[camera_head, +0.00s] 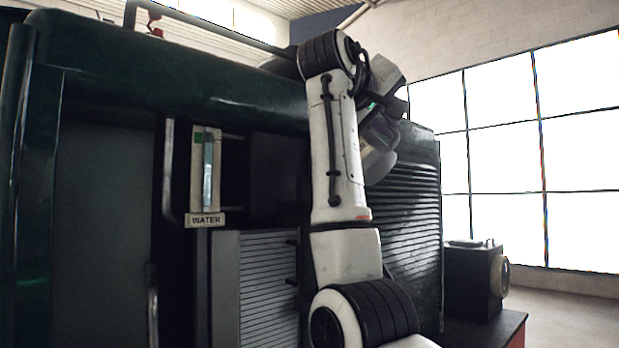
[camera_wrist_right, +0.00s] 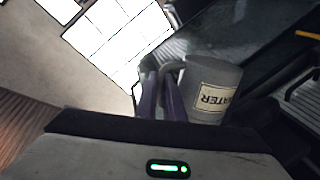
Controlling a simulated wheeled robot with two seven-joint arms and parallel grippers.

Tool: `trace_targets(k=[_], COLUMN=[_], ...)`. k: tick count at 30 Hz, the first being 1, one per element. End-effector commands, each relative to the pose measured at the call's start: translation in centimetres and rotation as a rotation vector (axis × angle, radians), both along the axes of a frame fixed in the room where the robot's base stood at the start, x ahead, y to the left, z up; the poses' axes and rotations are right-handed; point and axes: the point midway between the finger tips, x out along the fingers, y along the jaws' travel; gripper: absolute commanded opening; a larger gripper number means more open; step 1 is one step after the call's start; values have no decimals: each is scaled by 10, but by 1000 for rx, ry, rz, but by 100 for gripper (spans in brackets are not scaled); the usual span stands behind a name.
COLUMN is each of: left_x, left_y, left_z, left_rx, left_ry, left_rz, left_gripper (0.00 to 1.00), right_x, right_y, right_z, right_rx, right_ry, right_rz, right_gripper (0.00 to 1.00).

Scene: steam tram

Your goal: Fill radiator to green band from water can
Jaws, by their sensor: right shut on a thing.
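The grey water can (camera_wrist_right: 225,75) with a "WATER" label shows tilted in the right wrist view. My right gripper (camera_wrist_right: 165,98) is shut on the can's handle, its purple fingers beside the can. In the head view my right gripper (camera_head: 380,128) is raised high, partly behind my own arm, against the tram's upper side. A gauge glass (camera_head: 208,165) above a "WATER" plate is on the tram at left, with a green mark near its top; I cannot tell its level. A grey finned block (camera_head: 268,290) sits below it. My left gripper is out of view.
The dark green tram body (camera_head: 170,75) fills the left and middle, with a rail (camera_head: 215,28) along its top. A louvred panel (camera_head: 415,215) is at its right end. A dark box-shaped lamp (camera_head: 472,280) stands at lower right. Open floor lies beyond, below bright windows.

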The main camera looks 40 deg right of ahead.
Motion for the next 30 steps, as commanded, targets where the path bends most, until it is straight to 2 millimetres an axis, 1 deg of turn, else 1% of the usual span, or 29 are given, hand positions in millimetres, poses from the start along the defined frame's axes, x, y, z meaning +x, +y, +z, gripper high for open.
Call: trace_targets(k=[1, 3, 15, 17, 21, 24, 27, 30], left_x=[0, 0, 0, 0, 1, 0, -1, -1], left_y=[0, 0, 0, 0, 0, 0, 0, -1], left_z=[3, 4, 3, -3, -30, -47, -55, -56], left_rx=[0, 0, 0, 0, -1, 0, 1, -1], left_ry=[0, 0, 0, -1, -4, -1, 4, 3], left_rz=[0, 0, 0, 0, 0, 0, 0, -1], left_gripper=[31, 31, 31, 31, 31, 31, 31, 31], right_x=[0, 1, 1, 0, -5, -9, -12, -12], right_y=[0, 0, 0, 0, -1, -2, -2, -2], right_z=[6, 7, 6, 0, -26, -40, -45, -47], right_rx=[-5, -7, -7, -4, 19, 37, 50, 56], right_ry=[8, 20, 24, 9, -104, -195, -254, -279], right_rz=[-1, -1, -1, -1, -1, -1, 0, 0], right_gripper=[0, 0, 0, 0, 0, 0, 0, 0])
